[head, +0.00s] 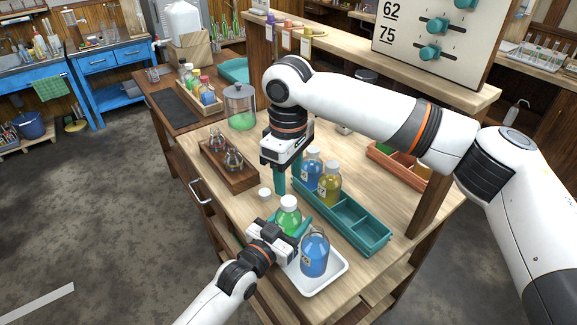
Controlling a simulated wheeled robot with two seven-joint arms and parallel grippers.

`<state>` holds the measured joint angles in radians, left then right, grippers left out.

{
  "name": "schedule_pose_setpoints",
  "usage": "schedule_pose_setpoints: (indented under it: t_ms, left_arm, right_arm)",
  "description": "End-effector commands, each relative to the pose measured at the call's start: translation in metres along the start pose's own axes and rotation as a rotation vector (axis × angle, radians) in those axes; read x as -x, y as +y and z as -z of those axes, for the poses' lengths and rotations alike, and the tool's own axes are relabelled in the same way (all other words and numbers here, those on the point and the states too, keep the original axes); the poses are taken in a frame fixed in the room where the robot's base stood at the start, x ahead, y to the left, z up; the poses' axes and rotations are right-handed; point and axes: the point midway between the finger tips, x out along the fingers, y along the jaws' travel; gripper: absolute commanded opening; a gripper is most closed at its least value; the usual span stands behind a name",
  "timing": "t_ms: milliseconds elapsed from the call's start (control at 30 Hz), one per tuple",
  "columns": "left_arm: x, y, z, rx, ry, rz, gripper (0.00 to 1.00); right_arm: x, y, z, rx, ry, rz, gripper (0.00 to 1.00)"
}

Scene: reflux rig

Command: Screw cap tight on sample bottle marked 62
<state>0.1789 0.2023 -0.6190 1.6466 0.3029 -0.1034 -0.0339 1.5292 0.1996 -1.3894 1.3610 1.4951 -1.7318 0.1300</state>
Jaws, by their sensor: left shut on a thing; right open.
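My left gripper (288,229) is shut on a bottle of green liquid (289,216) beside the white tray. The bottle stands upright with a pale top; I cannot tell whether that is a cap or a bare neck. A small white cap (265,193) lies on the table. My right gripper (287,187) points down, open and empty, just right of that cap and behind the green bottle. A blue bottle (314,256) stands in the white tray (325,283). Another blue bottle (312,172) and a yellow one (329,188) stand in the teal rack. Bottle labels are too small to read.
The teal rack (373,238) has empty compartments at its front. A wooden holder (236,176) with small flasks and a glass jar (240,110) stand to the left. An orange tray (385,158) lies behind. A panel (430,40) shows 62 and 75.

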Motion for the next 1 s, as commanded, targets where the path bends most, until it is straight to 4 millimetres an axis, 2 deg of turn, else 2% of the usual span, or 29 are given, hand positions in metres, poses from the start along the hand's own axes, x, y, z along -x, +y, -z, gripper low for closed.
schedule_pose_setpoints:
  t_ms: [200, 400, 767, 800, 867, 1000]
  left_arm:
    - [0.0, 0.0, 0.0, 0.0, 0.0, 0.0, 0.0]
    - [0.0, 0.0, 0.0, 0.0, 0.0, 0.0, 0.0]
    - [0.0, 0.0, 0.0, 0.0, 0.0, 0.0, 0.0]
    - [0.0, 0.0, 0.0, 0.0, 0.0, 0.0, 0.0]
    - [0.0, 0.0, 0.0, 0.0, 0.0, 0.0, 0.0]
    - [0.0, 0.0, 0.0, 0.0, 0.0, 0.0, 0.0]
  right_arm:
    - [-0.036, 0.0, 0.001, 0.0, 0.002, 0.0, 0.48]
    - [-0.057, 0.0, 0.001, -0.001, 0.001, 0.001, 0.48]
    - [-0.063, 0.0, 0.0, -0.001, 0.0, 0.0, 0.48]
    - [-0.063, 0.0, 0.0, -0.001, 0.0, 0.0, 0.47]
    - [-0.063, 0.0, 0.0, -0.001, 0.0, 0.0, 0.37]
    - [-0.063, 0.0, 0.0, -0.001, 0.0, 0.001, 0.14]
